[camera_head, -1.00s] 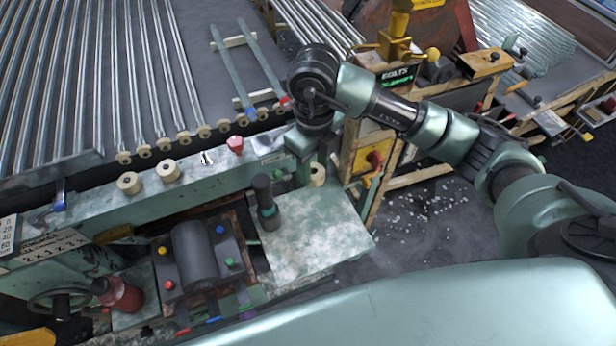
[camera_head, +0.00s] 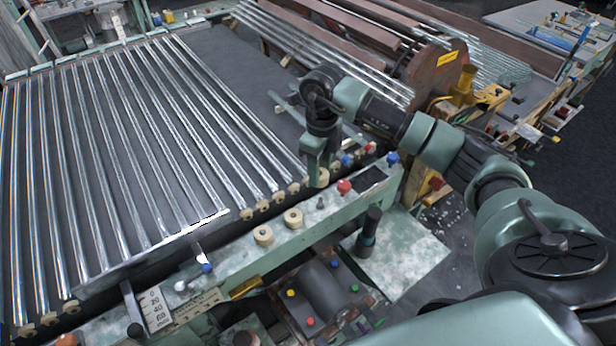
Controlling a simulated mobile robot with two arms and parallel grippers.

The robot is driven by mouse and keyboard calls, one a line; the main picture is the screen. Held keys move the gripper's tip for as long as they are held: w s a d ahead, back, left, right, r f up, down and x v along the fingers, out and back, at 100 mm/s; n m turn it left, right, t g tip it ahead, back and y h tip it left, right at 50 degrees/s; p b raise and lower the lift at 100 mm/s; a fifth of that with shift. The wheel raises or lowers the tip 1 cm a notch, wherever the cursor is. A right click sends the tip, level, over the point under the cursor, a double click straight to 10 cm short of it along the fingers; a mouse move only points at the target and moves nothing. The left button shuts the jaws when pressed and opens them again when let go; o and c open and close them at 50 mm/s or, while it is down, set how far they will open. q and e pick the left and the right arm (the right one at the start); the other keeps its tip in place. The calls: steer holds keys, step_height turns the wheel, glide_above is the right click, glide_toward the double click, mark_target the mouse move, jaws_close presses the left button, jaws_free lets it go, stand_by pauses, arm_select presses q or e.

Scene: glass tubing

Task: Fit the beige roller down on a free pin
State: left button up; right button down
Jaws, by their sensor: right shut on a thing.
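My right gripper (camera_head: 314,170) points down and is shut on the beige roller (camera_head: 323,178), whose side shows beside the fingers. It holds the roller above the back edge of the green rail (camera_head: 225,254), behind and left of the red knob. A free pin (camera_head: 320,203) stands on the rail just in front of the gripper, as a small dark stub. Two other beige rollers sit on the rail to its left, one nearer (camera_head: 293,218) and one farther (camera_head: 263,236). My left gripper is not in view.
The red knob (camera_head: 344,187) stands on the rail right of the pin. Behind the rail, glass tubes (camera_head: 150,150) lie with beige end rollers (camera_head: 247,214). A dark upright cylinder (camera_head: 369,230) stands on a green plate (camera_head: 408,258) in front.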

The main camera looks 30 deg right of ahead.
steer(key=shift+d+f, duration=0.1)
steer(key=shift+d, duration=0.5)
steer(key=shift+a+f+b, duration=0.1)
steer(key=shift+a+b, duration=0.1)
steer(key=shift+b, duration=0.15)
steer(key=shift+f+b, duration=0.5)
steer(key=shift+f, duration=0.15)
step_height(320, 180, down, 4)
steer(key=b, duration=0.3)
steer(key=shift+r, duration=0.1)
steer(key=shift+f, duration=0.25)
arm_select(q)
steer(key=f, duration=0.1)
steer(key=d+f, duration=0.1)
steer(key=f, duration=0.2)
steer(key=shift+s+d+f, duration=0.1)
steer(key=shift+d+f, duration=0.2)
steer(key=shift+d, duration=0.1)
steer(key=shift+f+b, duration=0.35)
steer(key=shift+b, duration=0.15)
